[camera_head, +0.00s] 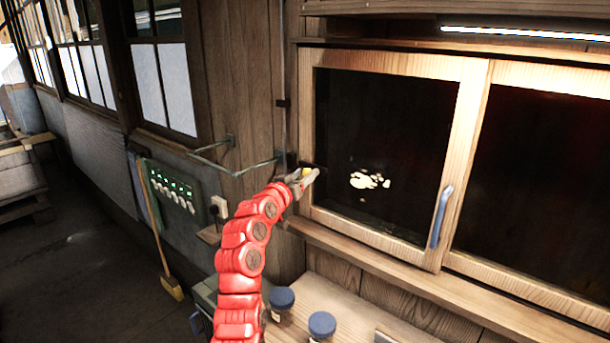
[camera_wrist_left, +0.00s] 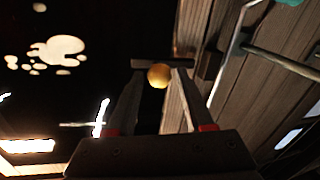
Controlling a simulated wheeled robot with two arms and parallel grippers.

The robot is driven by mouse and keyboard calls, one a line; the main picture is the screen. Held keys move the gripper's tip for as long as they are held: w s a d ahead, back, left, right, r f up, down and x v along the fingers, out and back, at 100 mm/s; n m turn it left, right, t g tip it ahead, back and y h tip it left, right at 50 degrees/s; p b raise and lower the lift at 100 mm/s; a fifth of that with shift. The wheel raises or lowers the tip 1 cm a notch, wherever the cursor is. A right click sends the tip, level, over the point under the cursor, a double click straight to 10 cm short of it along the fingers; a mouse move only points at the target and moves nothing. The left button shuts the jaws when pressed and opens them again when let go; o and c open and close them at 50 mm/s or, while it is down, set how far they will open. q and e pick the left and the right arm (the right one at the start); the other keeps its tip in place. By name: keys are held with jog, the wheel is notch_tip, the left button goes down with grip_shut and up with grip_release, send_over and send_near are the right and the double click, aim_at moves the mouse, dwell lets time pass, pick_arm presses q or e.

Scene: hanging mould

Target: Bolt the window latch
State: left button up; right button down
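The window latch shows in the left wrist view as a dark bar (camera_wrist_left: 150,63) with a round yellow knob (camera_wrist_left: 158,76). In the head view the yellow knob (camera_head: 306,171) is at the left edge of the wooden window frame (camera_head: 306,130). My left gripper (camera_head: 311,176) is at the latch, with its fingertips on either side of the knob. In the left wrist view, small gaps show between the knob and both fingers, so the left gripper (camera_wrist_left: 158,75) looks open around it. The gripper partly hides the latch in the head view. My right gripper is not in view.
The window has dark panes and a blue handle (camera_head: 441,216). Below it are a wooden sill (camera_head: 400,262) and a bench with blue-lidded jars (camera_head: 322,325). A bent metal bracket (camera_head: 235,168) projects from the wall left of the gripper. A broom (camera_head: 171,287) leans further left.

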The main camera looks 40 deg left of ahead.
pick_arm(q)
jog(key=shift+w, duration=0.1)
grip_shut()
dwell(1.0)
